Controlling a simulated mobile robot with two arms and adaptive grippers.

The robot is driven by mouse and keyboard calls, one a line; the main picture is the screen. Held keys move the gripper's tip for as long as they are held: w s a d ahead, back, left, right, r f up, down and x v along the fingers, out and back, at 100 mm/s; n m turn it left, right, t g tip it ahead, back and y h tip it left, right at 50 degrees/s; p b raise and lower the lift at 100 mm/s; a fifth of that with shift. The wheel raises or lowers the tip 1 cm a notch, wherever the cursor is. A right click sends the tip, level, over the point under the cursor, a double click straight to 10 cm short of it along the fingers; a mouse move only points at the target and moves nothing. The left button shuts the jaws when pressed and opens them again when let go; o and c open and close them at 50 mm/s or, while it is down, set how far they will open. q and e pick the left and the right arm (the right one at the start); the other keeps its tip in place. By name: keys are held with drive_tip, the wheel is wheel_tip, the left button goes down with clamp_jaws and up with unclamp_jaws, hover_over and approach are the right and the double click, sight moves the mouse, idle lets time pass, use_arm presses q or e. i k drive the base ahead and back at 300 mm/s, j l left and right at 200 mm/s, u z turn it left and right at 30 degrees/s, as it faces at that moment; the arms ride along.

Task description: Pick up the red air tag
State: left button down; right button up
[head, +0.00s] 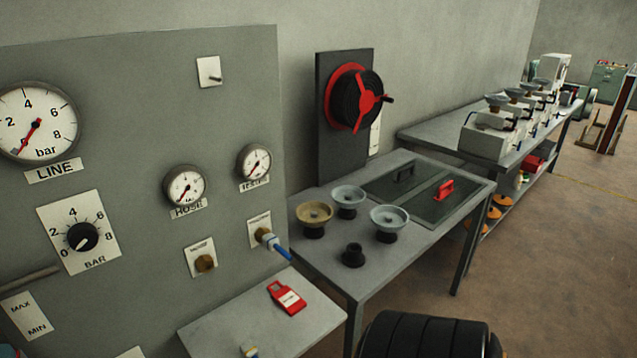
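The red air tag (287,297) lies flat on a small grey shelf (228,331) in front of the gauge panel. It has a white label and a hole at its upper end. It is in the lower middle of the head view, and nothing covers it. Neither of my grippers is in view.
The grey gauge panel (130,120) stands behind the shelf, with a blue-handled valve (272,243) sticking out. A brass fitting (250,351) is at the shelf's front. A table (330,262) with several bowls stands to the right. Black ribbed rings (425,338) are at the bottom.

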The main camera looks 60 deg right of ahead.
sight(291, 303)
drive_tip(key=k+j+z, duration=0.1)
drive_tip(key=z, duration=1.6)
drive_tip(key=l+u, duration=0.3)
drive_tip(key=u, duration=0.2)
drive_tip(key=i+l+u, duration=0.1)
drive_tip(key=l+u, duration=0.55)
drive_tip(key=u, duration=0.3)
